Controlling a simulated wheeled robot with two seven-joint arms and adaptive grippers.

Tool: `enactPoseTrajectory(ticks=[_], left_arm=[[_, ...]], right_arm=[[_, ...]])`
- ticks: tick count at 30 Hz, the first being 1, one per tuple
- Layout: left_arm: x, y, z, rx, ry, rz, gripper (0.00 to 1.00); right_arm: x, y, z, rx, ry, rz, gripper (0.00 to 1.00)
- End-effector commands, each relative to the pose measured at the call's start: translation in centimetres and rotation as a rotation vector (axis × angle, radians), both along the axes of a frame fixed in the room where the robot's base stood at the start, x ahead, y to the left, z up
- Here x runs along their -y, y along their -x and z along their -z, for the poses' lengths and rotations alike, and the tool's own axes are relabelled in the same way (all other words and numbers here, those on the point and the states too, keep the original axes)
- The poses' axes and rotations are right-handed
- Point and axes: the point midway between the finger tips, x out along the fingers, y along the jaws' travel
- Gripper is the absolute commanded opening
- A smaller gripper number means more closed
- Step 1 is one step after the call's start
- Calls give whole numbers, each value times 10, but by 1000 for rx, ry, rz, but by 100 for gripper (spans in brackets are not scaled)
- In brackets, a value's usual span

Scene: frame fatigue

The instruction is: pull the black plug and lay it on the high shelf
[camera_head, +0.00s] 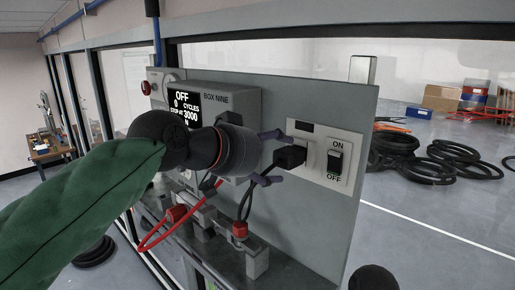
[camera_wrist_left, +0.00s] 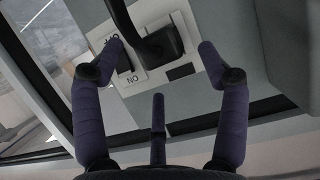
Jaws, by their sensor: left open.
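The black plug (camera_head: 291,157) sits in a socket on the pale plate of the grey panel (camera_head: 310,215), left of the ON/OFF switch (camera_head: 335,162). A black cord (camera_head: 246,203) hangs from the plug's side. My left gripper (camera_head: 275,158) is open, its purple fingertips just short of the plug, one above and one below. In the left wrist view the plug (camera_wrist_left: 162,43) lies between the spread fingers (camera_wrist_left: 160,48), apart from both. I cannot make out a high shelf.
The BOX NINE unit (camera_head: 232,100) with its display is on the panel behind my left gripper. Black coils (camera_head: 430,165) and boxes (camera_head: 440,97) are on the far floor.

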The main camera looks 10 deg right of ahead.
Motion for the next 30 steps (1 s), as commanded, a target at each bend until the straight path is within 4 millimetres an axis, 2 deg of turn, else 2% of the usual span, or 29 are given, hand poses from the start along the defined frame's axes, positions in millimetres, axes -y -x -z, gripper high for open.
enactPoseTrajectory(ticks=[3, 9, 23, 29, 30], left_arm=[[15, -11, 7, -2, -2, 0, 74], [31, -24, 16, -1, 0, -1, 74], [39, -30, 20, 0, 1, -1, 74], [39, -30, 21, 0, 0, -1, 21], [39, -30, 21, 0, 0, -1, 20]], right_arm=[[0, 0, -7, 0, 0, 0, 74], [0, 0, -13, 0, 0, 0, 74], [0, 0, -14, 0, 0, 0, 74], [0, 0, -14, 0, 0, 0, 74], [0, 0, -14, 0, 0, 0, 74]])
